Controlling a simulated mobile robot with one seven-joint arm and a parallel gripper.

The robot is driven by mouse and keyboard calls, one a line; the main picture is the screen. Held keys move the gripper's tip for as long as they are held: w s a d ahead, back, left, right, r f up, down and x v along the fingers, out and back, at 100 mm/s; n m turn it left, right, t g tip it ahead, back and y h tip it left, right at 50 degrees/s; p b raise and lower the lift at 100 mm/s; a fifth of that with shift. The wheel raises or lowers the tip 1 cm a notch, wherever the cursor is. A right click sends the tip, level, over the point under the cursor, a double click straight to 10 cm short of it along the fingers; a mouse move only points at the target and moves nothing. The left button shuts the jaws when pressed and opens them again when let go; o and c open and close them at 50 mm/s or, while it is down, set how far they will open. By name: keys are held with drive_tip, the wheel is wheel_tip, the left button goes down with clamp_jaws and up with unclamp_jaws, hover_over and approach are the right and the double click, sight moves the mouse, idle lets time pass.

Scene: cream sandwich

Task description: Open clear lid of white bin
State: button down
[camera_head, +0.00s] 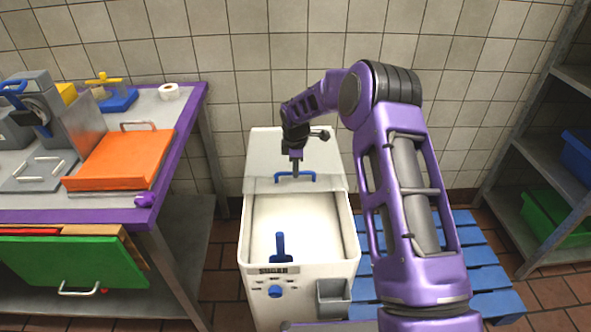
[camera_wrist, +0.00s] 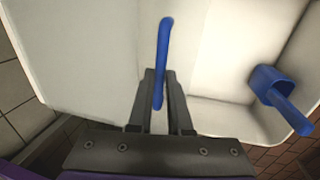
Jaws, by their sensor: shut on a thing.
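The white bin (camera_head: 357,246) stands on the floor in the middle of the head view, with its front compartment open from above. Its lid (camera_head: 262,160) is at the back and looks pale and cloudy; a blue handle (camera_head: 309,177) runs along its front edge. In the wrist view the blue handle (camera_wrist: 165,40) passes between the two fingers. My gripper (camera_head: 295,174) is shut on the handle; it also shows in the wrist view (camera_wrist: 158,85). Whether the lid is raised at all, I cannot tell.
A blue scoop (camera_head: 281,250) lies inside the bin; it shows in the wrist view too (camera_wrist: 282,92). A purple-edged table (camera_head: 190,130) with an orange board (camera_head: 122,160) stands at left. A blue pallet (camera_head: 480,262) and metal shelves (camera_head: 540,150) are at right. A tiled wall is behind.

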drive_tip(key=c, duration=0.8)
unclamp_jaws()
drive_tip(key=shift+c, duration=0.2)
drive_tip(key=s+r+p, duration=0.1)
drive_tip(key=s+r, duration=0.2)
drive_tip(key=r, duration=1.4)
drive_tip(key=shift+s+p, duration=0.2)
drive_tip(key=shift+p, duration=0.2)
drive_tip(key=shift+r, duration=0.1)
